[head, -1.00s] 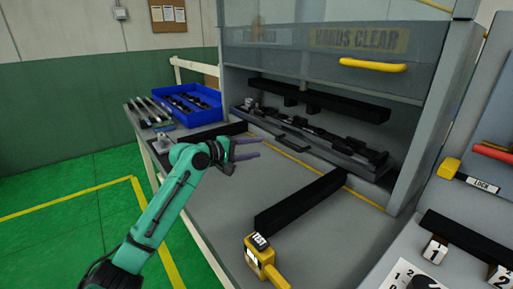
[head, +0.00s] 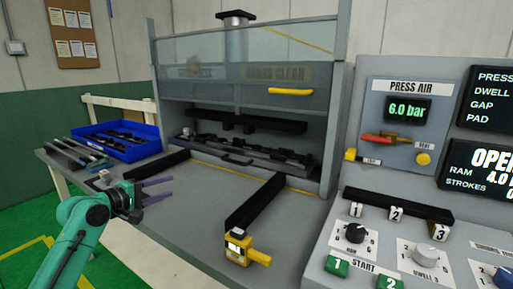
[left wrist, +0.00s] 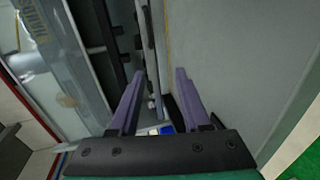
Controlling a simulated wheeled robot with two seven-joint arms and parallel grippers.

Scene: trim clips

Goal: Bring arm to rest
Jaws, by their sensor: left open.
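My left arm, green, comes in from the lower left of the head view. My left gripper (head: 160,190) is open, its two purple fingers pointing right over the left part of the grey table (head: 195,225). Nothing is between the fingers. In the left wrist view the open fingers (left wrist: 157,105) are spread apart, with the table surface and the press beyond them. My right gripper is in neither view.
A press with a raised clear guard (head: 240,60) and yellow handle (head: 290,91) stands behind the table. A blue bin (head: 120,150) of dark parts is at left. Black bars (head: 255,200) and a yellow device (head: 245,251) lie on the table. A control panel (head: 400,215) is at right.

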